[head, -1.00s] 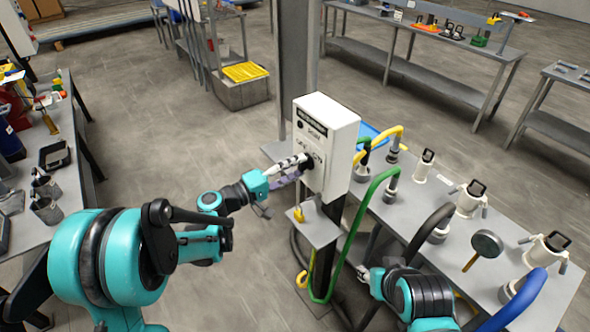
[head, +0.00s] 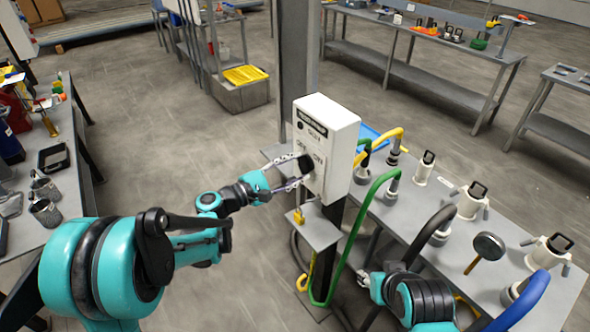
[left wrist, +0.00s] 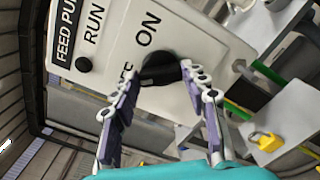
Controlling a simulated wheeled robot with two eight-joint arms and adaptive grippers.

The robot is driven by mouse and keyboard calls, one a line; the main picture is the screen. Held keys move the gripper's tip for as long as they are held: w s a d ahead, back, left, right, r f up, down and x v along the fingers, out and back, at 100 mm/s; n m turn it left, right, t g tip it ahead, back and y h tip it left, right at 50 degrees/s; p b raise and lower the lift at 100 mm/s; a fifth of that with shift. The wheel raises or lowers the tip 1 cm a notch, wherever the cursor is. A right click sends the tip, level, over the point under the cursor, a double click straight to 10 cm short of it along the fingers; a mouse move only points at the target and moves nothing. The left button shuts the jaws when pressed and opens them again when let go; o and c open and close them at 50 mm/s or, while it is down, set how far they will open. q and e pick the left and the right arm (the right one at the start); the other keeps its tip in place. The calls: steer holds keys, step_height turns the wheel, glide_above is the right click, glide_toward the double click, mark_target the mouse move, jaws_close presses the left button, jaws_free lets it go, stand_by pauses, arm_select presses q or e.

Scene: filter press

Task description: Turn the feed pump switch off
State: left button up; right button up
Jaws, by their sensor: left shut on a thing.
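The feed pump switch is a black rotary knob (left wrist: 160,70) on the front of a white control box (head: 327,140). The box carries the words FEED PU…, RUN and ON; the OFF label is partly hidden by a finger. My left gripper (head: 303,171) is at the box face, its two fingers on either side of the knob and shut on it. In the left wrist view the fingertips flank the knob near the ON and OFF labels. Which label the knob points to I cannot tell. My right gripper (head: 366,282) is low beside the bench, too small to read.
A small grey shelf (head: 322,236) with a yellow padlock (head: 298,216) sits below the box. Green, yellow and blue hoses run beside it to a grey bench (head: 400,213) with several white fittings. A tool bench stands at left; open floor lies between.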

arm_select(q)
steer(key=shift+n, duration=0.6)
steer(key=o, duration=1.2)
steer(key=shift+c, duration=0.2)
steer(key=v, duration=1.2)
